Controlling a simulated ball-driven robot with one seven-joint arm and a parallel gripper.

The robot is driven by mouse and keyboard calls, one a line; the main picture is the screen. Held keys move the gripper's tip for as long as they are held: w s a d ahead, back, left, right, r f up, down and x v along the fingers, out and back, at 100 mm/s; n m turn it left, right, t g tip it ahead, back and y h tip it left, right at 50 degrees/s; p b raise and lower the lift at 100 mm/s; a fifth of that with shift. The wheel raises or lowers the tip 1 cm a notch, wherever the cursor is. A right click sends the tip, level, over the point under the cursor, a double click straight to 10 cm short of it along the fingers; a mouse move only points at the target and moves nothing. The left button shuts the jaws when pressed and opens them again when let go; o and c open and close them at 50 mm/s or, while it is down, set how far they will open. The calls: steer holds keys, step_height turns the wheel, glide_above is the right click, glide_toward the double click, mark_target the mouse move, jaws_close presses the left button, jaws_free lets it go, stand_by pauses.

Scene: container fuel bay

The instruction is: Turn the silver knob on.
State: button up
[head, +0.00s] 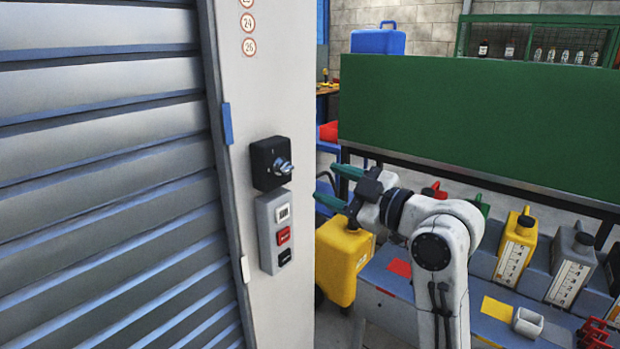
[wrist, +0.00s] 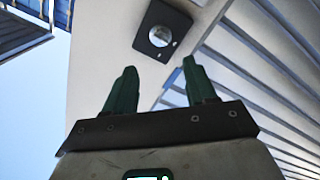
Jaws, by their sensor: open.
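The silver knob (head: 283,168) sticks out from a black square switch box (head: 262,158) on the pale post beside the shutter. In the wrist view the knob (wrist: 160,36) is a round silver disc on the black box (wrist: 178,20), ahead of the fingertips. My gripper (head: 334,186) is to the right of the knob and slightly lower, with its green fingers apart and empty. In the wrist view the gripper (wrist: 159,72) has the knob beyond and roughly between its fingers, not touching. The marks on the box are too small to read.
A grey button box (head: 265,232) with white, red and black buttons sits just below the switch. The slatted shutter (head: 100,180) fills the left. A yellow can (head: 340,262) and a green panel (head: 470,125) stand behind my arm. Air between gripper and knob looks clear.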

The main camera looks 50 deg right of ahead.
mark_target(288, 169)
steer(key=w+p, duration=0.1)
steer(key=w, duration=0.9)
steer(key=shift+w+f+p, duration=0.1)
steer(key=shift+w+p, duration=0.2)
steer(key=shift+w, duration=0.05)
steer(key=shift+d, duration=0.1)
jaws_close()
